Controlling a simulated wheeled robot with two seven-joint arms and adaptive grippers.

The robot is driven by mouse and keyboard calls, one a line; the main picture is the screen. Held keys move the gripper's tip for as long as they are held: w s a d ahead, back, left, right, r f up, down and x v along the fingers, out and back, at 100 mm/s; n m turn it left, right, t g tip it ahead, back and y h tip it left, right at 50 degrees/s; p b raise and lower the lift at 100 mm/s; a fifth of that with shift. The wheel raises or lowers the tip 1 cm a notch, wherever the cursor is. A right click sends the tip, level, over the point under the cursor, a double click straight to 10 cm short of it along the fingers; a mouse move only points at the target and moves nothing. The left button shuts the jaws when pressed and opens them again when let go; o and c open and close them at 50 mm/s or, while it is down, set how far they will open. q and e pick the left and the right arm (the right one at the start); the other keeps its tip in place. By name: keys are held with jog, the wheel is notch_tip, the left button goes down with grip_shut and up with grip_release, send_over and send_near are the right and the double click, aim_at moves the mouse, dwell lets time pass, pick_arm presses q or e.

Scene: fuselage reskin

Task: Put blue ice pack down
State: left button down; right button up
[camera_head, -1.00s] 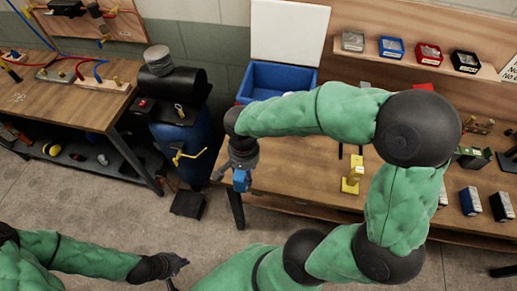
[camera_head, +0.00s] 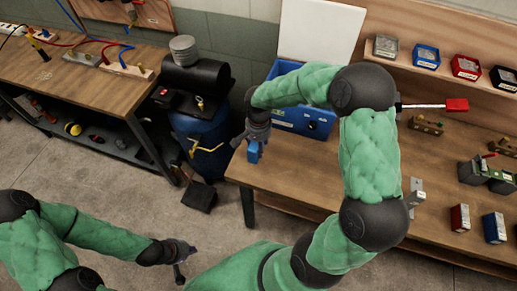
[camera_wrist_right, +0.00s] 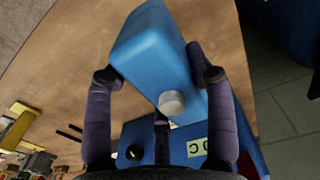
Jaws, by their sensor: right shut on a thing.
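The blue ice pack (camera_head: 254,153) is held in my right gripper (camera_head: 256,140), above the left end of the wooden table. In the right wrist view, the ice pack (camera_wrist_right: 152,50) with its round white cap sits between the fingers of the right gripper (camera_wrist_right: 160,82), which are shut on it. Bare table top shows beyond the pack; I cannot tell how high it is above it. My left gripper (camera_head: 182,262) is low at the bottom left, over the floor, empty, with its fingers apart.
A blue cooler box (camera_head: 290,120) with a raised white lid (camera_head: 322,32) stands just right of the pack. A blue barrel (camera_head: 205,140) is left of the table (camera_head: 290,165). Small boxes (camera_head: 460,217) and parts lie at the right. A shelf (camera_head: 440,70) runs behind.

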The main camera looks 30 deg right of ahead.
jog(key=shift+w+d+f, duration=0.2)
jog(key=shift+w+f, duration=0.25)
jog(key=shift+f, duration=0.15)
jog(key=shift+w+f+b, duration=0.1)
jog(key=shift+f+b, duration=0.2)
jog(key=shift+f, duration=1.2)
jog(key=shift+f, duration=0.1)
jog(key=o, duration=1.4)
notch_tip(320, 180, up, 12)
jog(key=shift+r+p, duration=0.1)
jog(key=shift+p, duration=0.7)
